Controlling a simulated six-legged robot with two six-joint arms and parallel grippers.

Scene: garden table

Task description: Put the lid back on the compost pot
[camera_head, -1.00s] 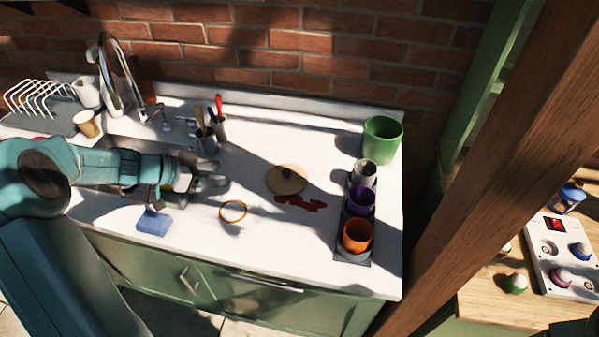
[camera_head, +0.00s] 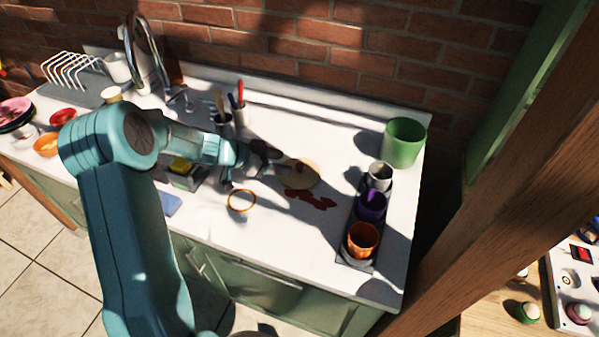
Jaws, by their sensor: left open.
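The lid, a round beige disc (camera_head: 305,172), lies flat on the white counter near the middle. A green open-topped pot (camera_head: 403,144) stands upright at the back right corner of the counter, with no lid on it. My left gripper (camera_head: 272,161) is open at the left edge of the lid, its dark fingers pointing right towards it. The fingers partly cover the lid's left side, and I cannot tell whether they touch it. My right gripper is not in view.
A dark tray (camera_head: 352,255) with white, purple and orange cups stands in front of the pot. A utensil holder (camera_head: 238,118) stands behind. A wooden post (camera_head: 490,190) rises at right.

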